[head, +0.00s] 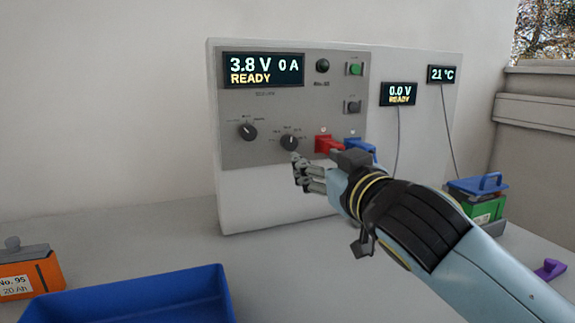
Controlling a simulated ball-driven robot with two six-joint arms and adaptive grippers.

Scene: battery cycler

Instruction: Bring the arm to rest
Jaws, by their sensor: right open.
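My right gripper (302,174) is open and empty in the head view. It is in front of the lower part of the battery cycler (270,195), just below the right dial (290,142); I cannot tell whether it touches the panel. My right arm reaches in from the lower right and hides part of the cycler's lower front. My left gripper is not in view. The cycler's main display (264,70) reads 3.8 V, 0 A, READY.
A blue tray (130,296) stands at the front left, beside an orange battery (30,273). A green and blue battery (484,204) and a purple item (550,269) are at the right. Red (328,145) and blue (360,150) connectors are on the panel.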

